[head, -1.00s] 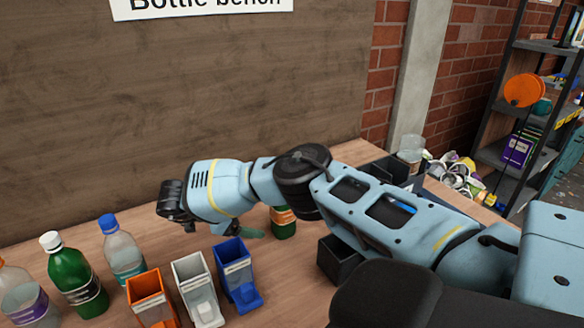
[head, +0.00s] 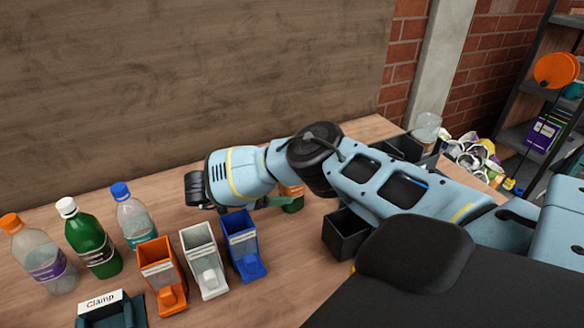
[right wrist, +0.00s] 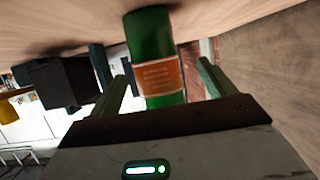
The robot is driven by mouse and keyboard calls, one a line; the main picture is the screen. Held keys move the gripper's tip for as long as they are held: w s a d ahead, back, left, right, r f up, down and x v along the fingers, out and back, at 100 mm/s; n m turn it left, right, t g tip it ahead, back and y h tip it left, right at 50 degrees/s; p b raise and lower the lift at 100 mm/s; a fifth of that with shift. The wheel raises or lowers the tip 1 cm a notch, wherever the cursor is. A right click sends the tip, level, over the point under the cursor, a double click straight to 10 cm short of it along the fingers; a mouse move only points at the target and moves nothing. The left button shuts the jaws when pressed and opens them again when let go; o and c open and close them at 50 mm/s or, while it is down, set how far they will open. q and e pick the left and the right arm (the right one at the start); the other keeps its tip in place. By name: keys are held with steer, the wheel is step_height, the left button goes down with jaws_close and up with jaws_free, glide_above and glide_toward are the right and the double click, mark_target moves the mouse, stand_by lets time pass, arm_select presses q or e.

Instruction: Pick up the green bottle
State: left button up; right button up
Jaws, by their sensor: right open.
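A green bottle with an orange label (head: 292,204) stands on the bench, mostly hidden behind my right arm in the head view. In the right wrist view this bottle (right wrist: 152,52) sits between the two green fingers of my right gripper (right wrist: 162,72). The fingers are open, with a visible gap on both sides of the bottle. In the head view my right gripper (head: 272,201) is partly hidden by its own wrist, with a finger beside the bottle. Another green bottle (head: 92,247), with a white cap, stands at the left. My left gripper is out of view.
A clear bottle with an orange cap (head: 42,258) and one with a blue cap (head: 133,217) flank the white-capped bottle. Orange (head: 157,262), white (head: 200,245) and blue (head: 241,235) bins stand in front of my gripper. A black box (head: 345,236) is right of the bottle.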

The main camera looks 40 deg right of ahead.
mark_target(291, 189)
steer(key=x, duration=0.2)
steer(key=p+x, duration=0.1)
steer(key=x, duration=0.1)
steer(key=shift+s+r, duration=0.15)
steer(key=shift+s, duration=0.2)
steer(key=shift+s+d+f, duration=0.1)
steer(key=shift+d+f, duration=0.15)
steer(key=shift+d, duration=0.2)
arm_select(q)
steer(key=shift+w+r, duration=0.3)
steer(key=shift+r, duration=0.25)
arm_select(e)
steer(key=c, duration=1.1)
